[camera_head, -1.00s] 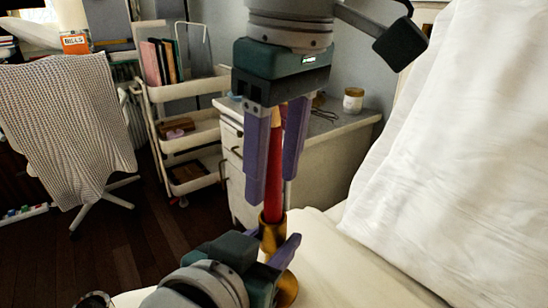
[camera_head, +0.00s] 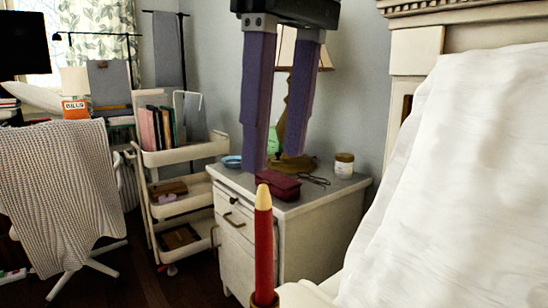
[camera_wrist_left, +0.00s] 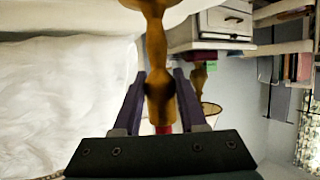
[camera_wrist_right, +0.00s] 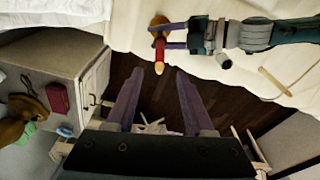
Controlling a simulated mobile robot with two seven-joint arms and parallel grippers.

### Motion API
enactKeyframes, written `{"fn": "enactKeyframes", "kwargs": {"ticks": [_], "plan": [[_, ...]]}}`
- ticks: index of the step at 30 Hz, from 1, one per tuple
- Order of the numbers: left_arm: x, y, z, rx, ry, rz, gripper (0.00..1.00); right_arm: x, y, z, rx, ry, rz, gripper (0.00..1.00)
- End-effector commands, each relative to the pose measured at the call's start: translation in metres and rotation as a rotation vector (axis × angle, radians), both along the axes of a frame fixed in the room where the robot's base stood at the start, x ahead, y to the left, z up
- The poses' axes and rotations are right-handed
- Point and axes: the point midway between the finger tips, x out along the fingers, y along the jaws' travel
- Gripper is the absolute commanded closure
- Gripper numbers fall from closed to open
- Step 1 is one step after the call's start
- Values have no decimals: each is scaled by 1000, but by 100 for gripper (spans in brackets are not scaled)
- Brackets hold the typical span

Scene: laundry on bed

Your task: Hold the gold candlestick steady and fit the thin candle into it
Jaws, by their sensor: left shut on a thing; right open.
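The thin red candle (camera_head: 264,245) with a pale tip stands upright in the top of the gold candlestick (camera_head: 264,301). In the left wrist view, my left gripper (camera_wrist_left: 160,76) is shut on the gold candlestick (camera_wrist_left: 154,38), and a bit of red candle (camera_wrist_left: 163,129) shows beyond it. My right gripper (camera_head: 275,160) is open and empty, above the candle and apart from it. In the right wrist view, the candle (camera_wrist_right: 159,52) points toward my right gripper (camera_wrist_right: 155,76), and the candlestick (camera_wrist_right: 157,22) sits between the left fingers. The candle's lower end is hidden inside the candlestick.
A white nightstand (camera_head: 250,225) with a maroon case (camera_head: 279,184), a jar (camera_head: 344,166) and a lamp stands behind. A pale thin stick (camera_wrist_right: 275,80) lies on the bed. A cart (camera_head: 180,155) stands at left.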

Motion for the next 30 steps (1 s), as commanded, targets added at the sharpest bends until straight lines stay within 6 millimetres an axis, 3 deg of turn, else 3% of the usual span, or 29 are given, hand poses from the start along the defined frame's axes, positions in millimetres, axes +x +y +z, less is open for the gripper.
{"fn": "enactKeyframes", "kwargs": {"ticks": [3, 4, 12, 23, 30], "plan": [[0, 0, 0, 0, 1, 0, 100, 0, 0, 0, 0, 0, 0, 47], [0, 0, 0, 0, 1, 0, 57, 0, 0, 0, 0, 0, 0, 47], [0, 0, 0, 0, 0, 0, 26, 0, 0, -1, 0, 0, 0, 47], [-3, 2, 1, 0, 0, 0, 24, 0, 0, -1, 0, 0, 0, 47], [-30, 14, 12, 1, 2, 0, 24, 0, 0, -1, 0, 0, 0, 47]]}}
